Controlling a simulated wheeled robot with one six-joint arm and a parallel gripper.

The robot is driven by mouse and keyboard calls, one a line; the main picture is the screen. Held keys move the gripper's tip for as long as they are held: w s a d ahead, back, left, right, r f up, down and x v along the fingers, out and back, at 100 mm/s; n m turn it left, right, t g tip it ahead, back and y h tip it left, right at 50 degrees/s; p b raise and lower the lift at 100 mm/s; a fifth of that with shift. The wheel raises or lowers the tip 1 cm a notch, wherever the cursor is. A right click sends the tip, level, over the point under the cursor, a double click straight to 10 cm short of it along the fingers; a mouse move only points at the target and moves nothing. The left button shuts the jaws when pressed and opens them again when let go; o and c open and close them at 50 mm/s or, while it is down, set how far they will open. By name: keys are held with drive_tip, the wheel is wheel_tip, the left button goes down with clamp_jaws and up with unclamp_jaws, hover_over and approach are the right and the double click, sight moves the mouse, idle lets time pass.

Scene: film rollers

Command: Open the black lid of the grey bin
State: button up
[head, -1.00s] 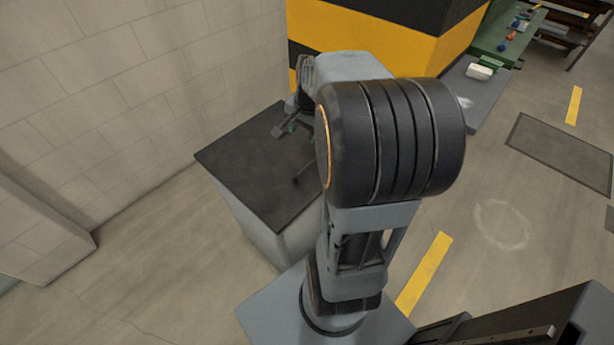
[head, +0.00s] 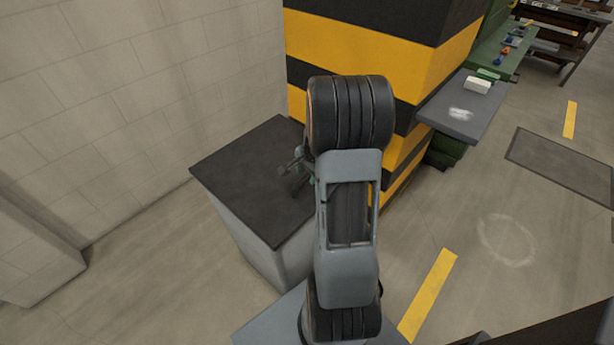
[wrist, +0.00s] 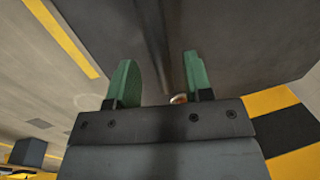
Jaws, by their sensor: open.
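The grey bin (head: 253,240) stands against the block wall, left of my arm in the head view. Its flat black lid (head: 245,180) lies closed on top. My gripper (head: 295,174) shows small over the right part of the lid, partly hidden by my own arm. In the wrist view my gripper (wrist: 159,66) has two green fingers set wide apart, with nothing held between them. A dark surface, which looks like the lid (wrist: 235,45), fills the upper part behind the fingers. A darker band runs between the fingers; I cannot tell if it is an edge or a shadow.
A yellow and black striped pillar (head: 385,45) stands right behind the bin and close to my arm. A grey shelf (head: 470,112) with a white block (head: 477,87) is to its right. The floor on the right is open, with a yellow line (head: 428,294).

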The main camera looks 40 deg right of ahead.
drive_tip(key=shift+w+f, duration=0.15)
drive_tip(key=shift+f, duration=0.6)
drive_tip(key=shift+c, duration=0.4)
clamp_jaws()
